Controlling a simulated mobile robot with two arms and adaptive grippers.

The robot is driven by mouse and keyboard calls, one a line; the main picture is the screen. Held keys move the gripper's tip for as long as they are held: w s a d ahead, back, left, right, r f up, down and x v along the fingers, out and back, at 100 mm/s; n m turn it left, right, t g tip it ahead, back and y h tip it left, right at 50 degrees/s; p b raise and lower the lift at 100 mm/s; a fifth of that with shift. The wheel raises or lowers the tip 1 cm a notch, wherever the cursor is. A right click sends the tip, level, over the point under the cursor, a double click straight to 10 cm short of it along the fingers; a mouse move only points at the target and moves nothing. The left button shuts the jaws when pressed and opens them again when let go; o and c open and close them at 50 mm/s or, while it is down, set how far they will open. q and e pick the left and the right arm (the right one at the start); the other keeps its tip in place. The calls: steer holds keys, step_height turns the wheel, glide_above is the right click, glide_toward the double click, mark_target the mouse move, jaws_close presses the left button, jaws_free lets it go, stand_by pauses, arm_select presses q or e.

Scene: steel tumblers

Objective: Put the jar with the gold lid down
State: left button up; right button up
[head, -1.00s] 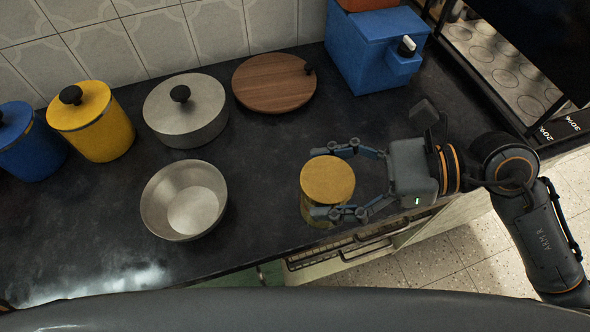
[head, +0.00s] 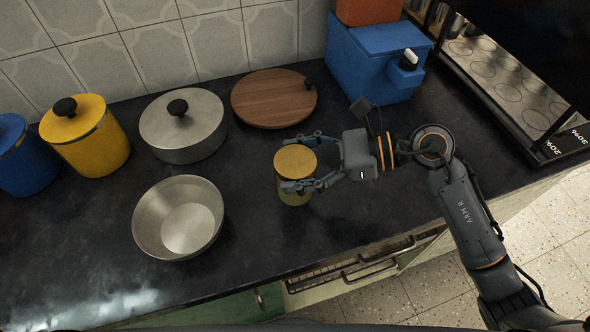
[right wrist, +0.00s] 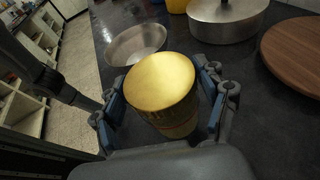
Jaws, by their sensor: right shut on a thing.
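The jar with the gold lid (head: 295,163) is between the fingers of my right gripper (head: 299,166) in the head view. It is upright, over the dark counter to the right of the steel bowl. In the right wrist view the round gold lid (right wrist: 160,82) faces the camera, with a finger on each side of the jar. My right gripper is shut on the jar. I cannot tell whether the jar's base touches the counter. My left gripper is not in view.
A steel bowl (head: 150,225) stands left of the jar. A lidded steel pot (head: 182,140), a round wooden board (head: 273,98) and a blue dispenser (head: 375,62) stand behind. Yellow (head: 95,148) and blue (head: 25,165) canisters stand at the left. Bare counter (head: 260,225) surrounds the jar.

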steer(key=shift+w+a+f, duration=0.15)
steer(key=shift+w+f, duration=0.1)
steer(key=shift+f, duration=0.05)
step_height(320, 180, down, 2)
steer(key=shift+f+p, duration=0.15)
steer(key=shift+p, duration=0.15)
steer(key=shift+f, duration=0.35)
steer(key=shift+f, duration=0.15)
steer(key=o, duration=1.2)
steer(key=shift+f, duration=0.1)
steer(key=o, duration=0.5)
